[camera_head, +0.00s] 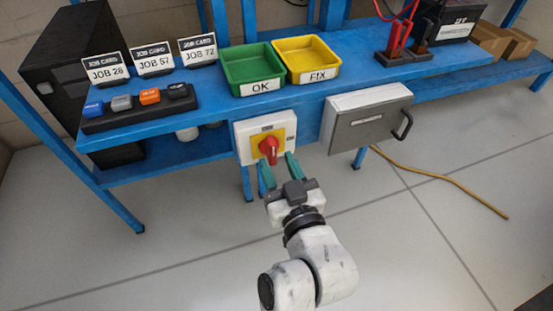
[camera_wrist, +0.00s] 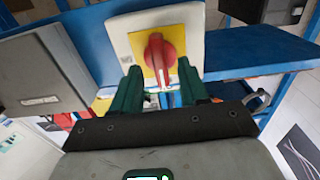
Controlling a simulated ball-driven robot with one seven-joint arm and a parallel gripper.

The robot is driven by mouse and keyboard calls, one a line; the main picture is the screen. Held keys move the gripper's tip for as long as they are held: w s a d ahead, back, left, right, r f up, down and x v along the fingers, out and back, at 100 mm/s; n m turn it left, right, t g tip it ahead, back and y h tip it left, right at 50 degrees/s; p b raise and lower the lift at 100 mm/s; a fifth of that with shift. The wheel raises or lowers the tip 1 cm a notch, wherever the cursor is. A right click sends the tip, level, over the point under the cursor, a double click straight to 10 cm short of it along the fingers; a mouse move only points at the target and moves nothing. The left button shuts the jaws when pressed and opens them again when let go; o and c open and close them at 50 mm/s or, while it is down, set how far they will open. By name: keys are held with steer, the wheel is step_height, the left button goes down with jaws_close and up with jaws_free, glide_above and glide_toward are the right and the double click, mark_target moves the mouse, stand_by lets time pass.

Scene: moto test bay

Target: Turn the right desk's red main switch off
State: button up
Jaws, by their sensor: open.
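The red main switch (camera_head: 268,150) is a rotary knob on a yellow plate, set in a white box (camera_head: 243,140) on the front of the blue desk. In the wrist view the red knob (camera_wrist: 159,52) stands upright, its white-marked end pointing down. My gripper (camera_head: 278,165) is open, with its green fingers just below and to either side of the knob. In the wrist view the gripper's two fingertips (camera_wrist: 160,82) flank the knob's lower end, with gaps on both sides. I cannot tell whether the tips reach the knob's depth.
A grey drawer (camera_head: 366,125) with a dark handle hangs to the right of the switch. Above are a green OK tray (camera_head: 234,89) and a yellow FIX tray (camera_head: 328,80). A yellow-brown cable (camera_head: 440,177) lies on the floor at right. The floor before the desk is otherwise mostly clear.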

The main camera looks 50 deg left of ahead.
steer(key=v, duration=0.9)
steer(key=w+d+f+m+h, duration=0.1)
steer(key=d+f+m+h, duration=0.15)
steer(key=d+f, duration=0.4)
steer(key=w+d+f+m+h, duration=0.15)
steer(key=d+f+h, duration=0.25)
steer(key=d, duration=0.6)
steer(key=d+f+m+h, duration=0.2)
steer(key=d+f+h, duration=0.25)
steer(key=d, duration=0.35)
steer(key=s+d+f+m+g+h+p, duration=0.1)
steer(key=s+d+f+m+g+h, duration=0.25)
steer(key=s+d, duration=0.6)
steer(key=s+d+f+m+g+h, duration=0.25)
steer(key=s+d+m, duration=0.3)
steer(key=d, duration=0.65)
step_height(320, 180, up, 27)
steer(key=n+p, duration=0.1)
steer(key=p, duration=2.5)
steer(key=shift+w+f, duration=0.15)
steer(key=shift+w, duration=0.05)
steer(key=shift+a, duration=0.1)
